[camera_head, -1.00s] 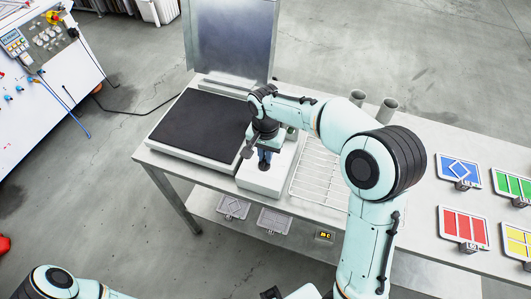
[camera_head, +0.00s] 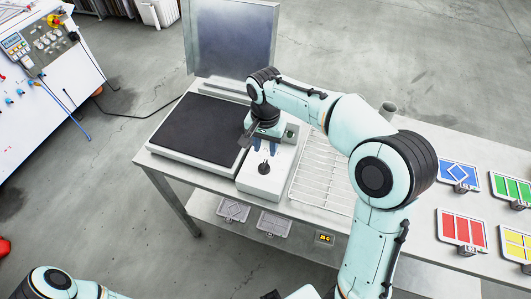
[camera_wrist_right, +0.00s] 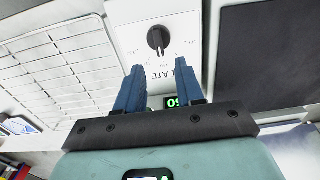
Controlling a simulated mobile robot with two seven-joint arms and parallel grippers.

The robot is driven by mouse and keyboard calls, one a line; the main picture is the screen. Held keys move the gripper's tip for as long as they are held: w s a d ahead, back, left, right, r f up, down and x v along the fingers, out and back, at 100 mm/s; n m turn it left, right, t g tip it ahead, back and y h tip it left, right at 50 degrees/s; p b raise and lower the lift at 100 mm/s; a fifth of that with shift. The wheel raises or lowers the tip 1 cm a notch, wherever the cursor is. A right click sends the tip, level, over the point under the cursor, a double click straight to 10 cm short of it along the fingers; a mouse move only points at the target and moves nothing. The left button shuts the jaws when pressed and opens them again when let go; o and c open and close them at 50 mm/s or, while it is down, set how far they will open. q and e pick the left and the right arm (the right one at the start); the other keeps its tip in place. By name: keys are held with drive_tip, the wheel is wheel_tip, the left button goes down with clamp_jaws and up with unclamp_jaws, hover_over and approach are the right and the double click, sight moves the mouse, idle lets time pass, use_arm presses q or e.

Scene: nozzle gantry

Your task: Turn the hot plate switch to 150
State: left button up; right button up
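The hot plate switch is a black knob (camera_head: 264,168) on a white control box (camera_head: 252,184) beside the dark hot plate (camera_head: 203,128). In the right wrist view the knob (camera_wrist_right: 158,41) stands on a white face with a printed scale around it. My right gripper (camera_head: 266,148) is just behind the knob in the head view, apart from it. In the wrist view its two blue fingers (camera_wrist_right: 163,72) are spread with nothing between them. A green display (camera_wrist_right: 174,102) is partly hidden by the gripper. My left arm shows at the lower left, but its gripper does not.
A wire rack (camera_head: 322,176) lies right of the control box. An upright metal panel (camera_head: 232,38) stands behind the hot plate. Coloured trays (camera_head: 462,228) sit at the table's right.

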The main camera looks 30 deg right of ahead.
sight(265, 161)
use_arm(q)
drive_tip(key=shift+w+r+p, duration=0.5)
drive_tip(key=shift+w+r, duration=0.15)
drive_tip(key=shift+r, duration=0.15)
use_arm(e)
wheel_tip(265, 161, up, 8)
drive_tip(key=shift+f, duration=0.25)
